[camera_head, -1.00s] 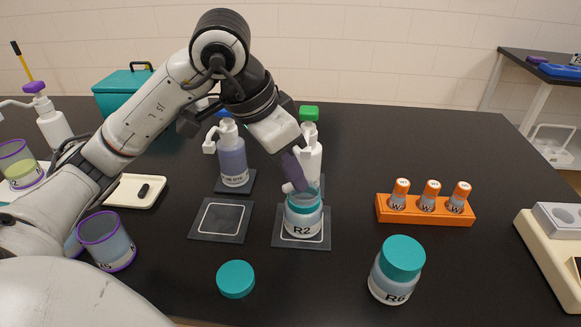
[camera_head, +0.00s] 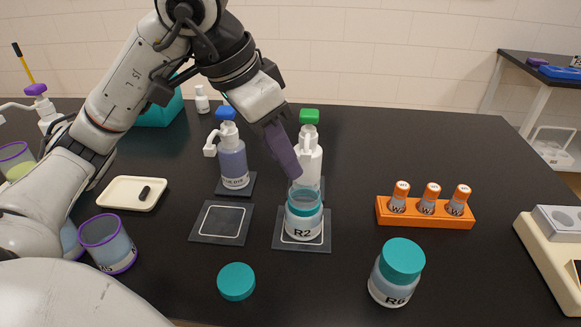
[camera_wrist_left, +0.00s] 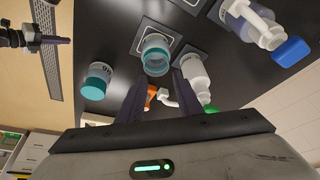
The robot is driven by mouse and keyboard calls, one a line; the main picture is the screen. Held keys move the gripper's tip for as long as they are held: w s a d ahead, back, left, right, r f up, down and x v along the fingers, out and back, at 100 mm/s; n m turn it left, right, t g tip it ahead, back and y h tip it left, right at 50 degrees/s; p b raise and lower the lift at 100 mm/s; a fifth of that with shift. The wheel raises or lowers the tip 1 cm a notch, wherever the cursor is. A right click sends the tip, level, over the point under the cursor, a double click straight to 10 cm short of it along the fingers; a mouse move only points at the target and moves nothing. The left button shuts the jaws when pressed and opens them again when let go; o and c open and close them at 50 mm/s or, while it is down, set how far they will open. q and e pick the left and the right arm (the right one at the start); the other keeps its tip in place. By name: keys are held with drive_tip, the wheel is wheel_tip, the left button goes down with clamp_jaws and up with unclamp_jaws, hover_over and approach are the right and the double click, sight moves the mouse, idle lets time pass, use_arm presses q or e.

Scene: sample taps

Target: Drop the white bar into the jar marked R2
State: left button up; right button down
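The jar marked R2 (camera_head: 304,222) stands upright and uncapped on a dark square pad (camera_head: 286,243), with a teal ring at its neck. My left gripper (camera_head: 293,172) is just above its mouth. In the left wrist view its two purple fingers (camera_wrist_left: 159,78) are apart with nothing seen between them, and the jar's open mouth (camera_wrist_left: 156,46) lies beyond them. I see no white bar; the jar's inside is not clear enough to tell whether one is in it. A black bar (camera_head: 145,192) lies in the cream tray (camera_head: 120,203). My right gripper seems to show at the wrist view's left edge (camera_wrist_left: 48,40).
A white pump bottle (camera_head: 311,165) stands close behind R2, a lilac-filled bottle (camera_head: 233,160) behind left. A loose teal lid (camera_head: 236,281), a capped jar R6 (camera_head: 396,272) and an orange vial rack (camera_head: 425,214) stand around. An empty pad (camera_head: 221,238) is left of R2.

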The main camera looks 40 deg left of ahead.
use_arm(q)
drive_tip(key=v, duration=0.4)
drive_tip(key=shift+s+r+p, duration=0.1)
drive_tip(key=shift+r+p, duration=0.1)
drive_tip(key=shift+p, duration=0.15)
drive_tip(key=shift+s, duration=0.1)
